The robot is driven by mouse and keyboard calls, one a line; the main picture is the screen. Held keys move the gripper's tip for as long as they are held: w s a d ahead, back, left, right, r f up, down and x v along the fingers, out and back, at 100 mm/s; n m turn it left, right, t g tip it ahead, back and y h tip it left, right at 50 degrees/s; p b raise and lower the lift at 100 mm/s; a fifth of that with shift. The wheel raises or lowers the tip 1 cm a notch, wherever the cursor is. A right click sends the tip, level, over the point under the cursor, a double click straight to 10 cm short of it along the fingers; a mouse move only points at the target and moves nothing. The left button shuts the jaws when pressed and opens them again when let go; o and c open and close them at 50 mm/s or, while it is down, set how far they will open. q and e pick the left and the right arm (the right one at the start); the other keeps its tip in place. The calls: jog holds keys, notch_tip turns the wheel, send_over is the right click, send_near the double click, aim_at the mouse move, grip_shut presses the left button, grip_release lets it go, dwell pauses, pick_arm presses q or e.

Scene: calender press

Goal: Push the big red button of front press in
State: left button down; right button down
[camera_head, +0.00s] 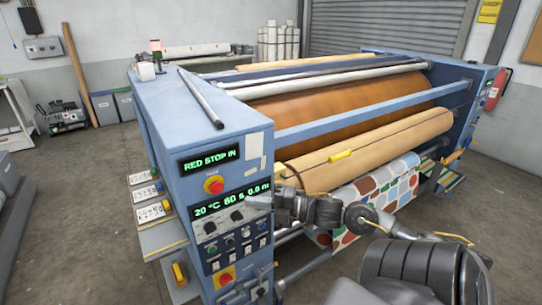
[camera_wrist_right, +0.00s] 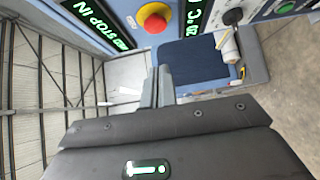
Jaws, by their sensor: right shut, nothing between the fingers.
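The front press (camera_head: 160,110) is a blue machine with a control panel on its near end. Its big red button (camera_head: 213,185) sits on a yellow collar between two green-lit displays; the upper display (camera_head: 209,159) reads "RED STOP IN". The button also shows at the top of the right wrist view (camera_wrist_right: 152,17). My right gripper (camera_head: 257,201) is shut and empty, in front of the lower display, right of and a little below the button. In the right wrist view its closed fingers (camera_wrist_right: 158,86) appear below the button, apart from it. My left gripper is out of view.
Knobs and small buttons (camera_head: 225,240) fill the lower panel, with a red-and-yellow switch (camera_head: 224,278) below. A wooden roller (camera_head: 370,150) and patterned fabric (camera_head: 385,190) extend right of the panel. Open concrete floor (camera_head: 75,190) lies to the left.

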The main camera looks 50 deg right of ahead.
jog(key=v, duration=0.4)
jog(key=shift+a+r+b, duration=0.1)
jog(key=shift+b, duration=0.25)
dwell(0.3)
